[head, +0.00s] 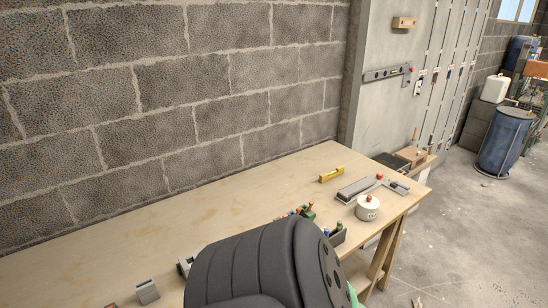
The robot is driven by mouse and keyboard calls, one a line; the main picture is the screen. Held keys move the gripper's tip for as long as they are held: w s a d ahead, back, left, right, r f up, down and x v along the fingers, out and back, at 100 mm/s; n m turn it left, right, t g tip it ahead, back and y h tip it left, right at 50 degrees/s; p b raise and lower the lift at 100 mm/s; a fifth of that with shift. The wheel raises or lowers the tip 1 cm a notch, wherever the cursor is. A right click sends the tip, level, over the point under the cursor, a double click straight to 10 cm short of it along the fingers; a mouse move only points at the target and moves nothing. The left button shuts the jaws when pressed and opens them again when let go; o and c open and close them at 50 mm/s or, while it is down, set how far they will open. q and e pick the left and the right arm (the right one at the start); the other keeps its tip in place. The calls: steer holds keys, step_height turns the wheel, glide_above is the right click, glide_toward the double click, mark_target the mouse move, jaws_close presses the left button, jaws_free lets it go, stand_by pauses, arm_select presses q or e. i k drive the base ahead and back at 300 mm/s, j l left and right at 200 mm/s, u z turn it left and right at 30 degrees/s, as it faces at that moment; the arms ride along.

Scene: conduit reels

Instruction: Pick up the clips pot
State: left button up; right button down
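Neither of my grippers shows in the view. A large dark link of my own arm fills the lower middle and hides part of the bench front. Nothing touches the pot.
Grey blocks (147,291) sit at lower left. A block wall (180,90) bounds the bench; its middle is clear.

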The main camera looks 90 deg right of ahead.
mark_target(365, 211)
steer(key=z, duration=3.5)
steer(key=i+l, duration=0.2)
steer(key=l, duration=0.2)
